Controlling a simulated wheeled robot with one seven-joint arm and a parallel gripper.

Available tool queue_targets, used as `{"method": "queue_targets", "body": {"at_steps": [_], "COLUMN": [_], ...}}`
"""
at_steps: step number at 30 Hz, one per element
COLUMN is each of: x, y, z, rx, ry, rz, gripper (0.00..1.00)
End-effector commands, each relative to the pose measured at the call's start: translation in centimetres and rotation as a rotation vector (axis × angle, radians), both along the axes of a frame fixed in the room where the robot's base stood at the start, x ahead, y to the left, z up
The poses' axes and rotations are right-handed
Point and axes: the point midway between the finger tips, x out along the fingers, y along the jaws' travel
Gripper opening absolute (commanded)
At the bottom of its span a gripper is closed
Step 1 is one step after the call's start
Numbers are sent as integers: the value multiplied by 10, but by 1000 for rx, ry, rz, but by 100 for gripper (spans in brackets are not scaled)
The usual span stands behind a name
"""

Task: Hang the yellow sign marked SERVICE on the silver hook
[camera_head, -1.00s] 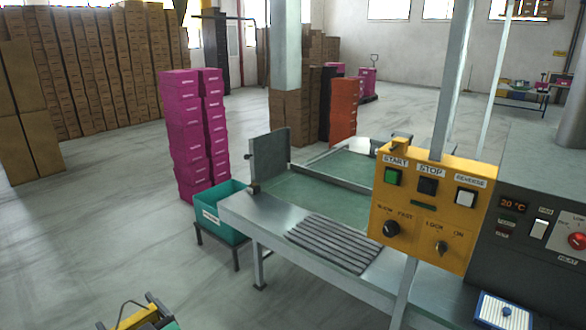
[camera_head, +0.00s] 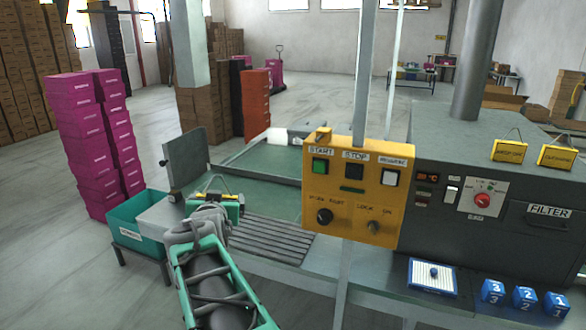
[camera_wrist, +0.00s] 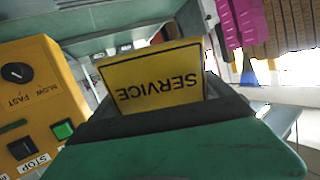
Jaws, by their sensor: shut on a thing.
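The yellow sign marked SERVICE (camera_wrist: 150,78) has a black border and shows upside down in the wrist view. My gripper (camera_head: 222,203) is shut on one edge of it, with the dark jaw pad and green finger across that edge. In the head view my gripper is above the conveyor table, left of the yellow control box (camera_head: 352,190). The sign is very small there and mostly hidden by the gripper. I cannot make out the silver hook in either view.
Two other yellow signs (camera_head: 508,150) (camera_head: 556,157) hang on the dark machine (camera_head: 450,160) at right. A post (camera_head: 359,80) rises behind the control box. A blue-edged tray (camera_head: 433,276) and blue numbered blocks (camera_head: 525,297) sit at front right. A teal bin (camera_head: 138,225) stands left of the table.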

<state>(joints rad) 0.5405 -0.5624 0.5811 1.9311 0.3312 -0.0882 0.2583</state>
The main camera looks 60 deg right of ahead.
Motion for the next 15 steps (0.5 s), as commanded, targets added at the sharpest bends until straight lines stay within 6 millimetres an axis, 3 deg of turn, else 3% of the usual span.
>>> {"method": "queue_targets", "body": {"at_steps": [1,3,6,10,15], "x": [-22,-55,-104,-152,-177], "y": [-23,-51,-79,-98,-104], "z": [16,34,57,76,85], "rx": [19,53,99,144,168], "ry": [-1,3,3,-3,-5], "rz": [-79,-192,-342,-484,-556], "gripper": [50,50,50,50,50]}}
